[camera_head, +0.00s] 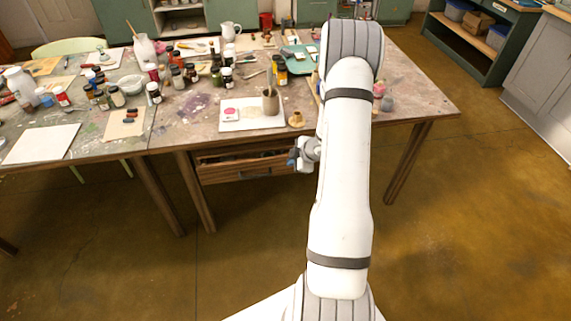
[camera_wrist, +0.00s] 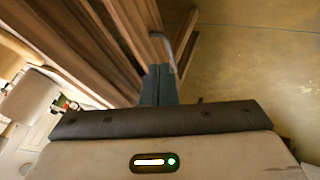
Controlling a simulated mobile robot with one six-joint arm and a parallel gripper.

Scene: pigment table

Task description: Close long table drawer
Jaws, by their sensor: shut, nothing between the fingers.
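The long table drawer (camera_head: 222,174) is partly open under the paint-stained table (camera_head: 180,138); its inside shows above the wooden front, and a dark handle (camera_head: 255,173) is on that front. My gripper (camera_head: 292,157) is at the drawer's right end, partly hidden by my arm. In the wrist view the gripper's dark fingers (camera_wrist: 158,84) are shut together and hold nothing. They point at the brown drawer front (camera_wrist: 143,25), close to the grey handle (camera_wrist: 186,38). I cannot tell whether the fingertips touch the wood.
The tabletop holds several paint jars (camera_head: 154,93), a brown cup (camera_head: 270,101) and white sheets (camera_head: 40,144). Table legs (camera_head: 196,192) stand left of the drawer and right of my arm. The brown floor (camera_head: 460,220) in front and to the right is clear.

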